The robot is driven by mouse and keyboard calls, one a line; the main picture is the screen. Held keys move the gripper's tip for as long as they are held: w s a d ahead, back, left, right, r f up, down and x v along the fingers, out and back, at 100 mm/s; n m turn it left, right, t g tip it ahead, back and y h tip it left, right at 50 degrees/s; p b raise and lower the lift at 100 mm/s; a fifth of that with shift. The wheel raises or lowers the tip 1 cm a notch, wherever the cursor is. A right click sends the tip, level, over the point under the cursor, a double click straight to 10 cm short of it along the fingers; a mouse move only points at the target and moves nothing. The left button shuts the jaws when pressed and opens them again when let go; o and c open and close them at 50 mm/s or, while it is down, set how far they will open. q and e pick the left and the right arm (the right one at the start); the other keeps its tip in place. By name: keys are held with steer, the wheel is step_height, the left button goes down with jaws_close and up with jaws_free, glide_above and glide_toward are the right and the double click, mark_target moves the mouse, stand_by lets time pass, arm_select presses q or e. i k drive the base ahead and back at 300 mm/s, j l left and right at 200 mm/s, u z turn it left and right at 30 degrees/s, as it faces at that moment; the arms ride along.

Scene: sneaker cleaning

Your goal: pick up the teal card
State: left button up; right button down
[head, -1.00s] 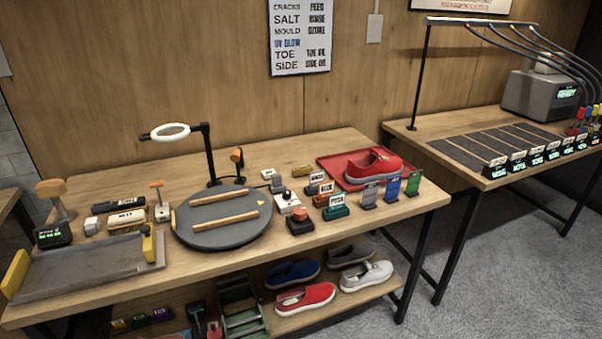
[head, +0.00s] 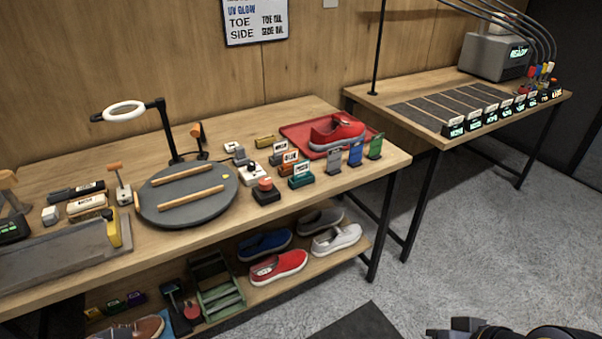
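A small teal block (head: 301,181) with a white lettered card (head: 302,169) standing on it is near the front of the workbench, right of the turntable. It is the only teal piece I can make out among the cards; the lettering is too small to read surely. Grey (head: 334,161), blue (head: 355,154) and green (head: 376,147) upright cards stand to its right. My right gripper (head: 452,329) shows only in part at the bottom edge, low and well away from the bench; its fingers are not clear. My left gripper is out of view.
A red button box (head: 266,192) and orange-based card (head: 287,169) stand close to the teal block. A red tray (head: 296,130) holds a red shoe (head: 337,132) behind. The round turntable (head: 160,207) and ring lamp (head: 124,111) are left. Floor at right is open.

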mark_target(301, 169)
steer(key=i+u, duration=0.25)
steer(key=i, duration=1)
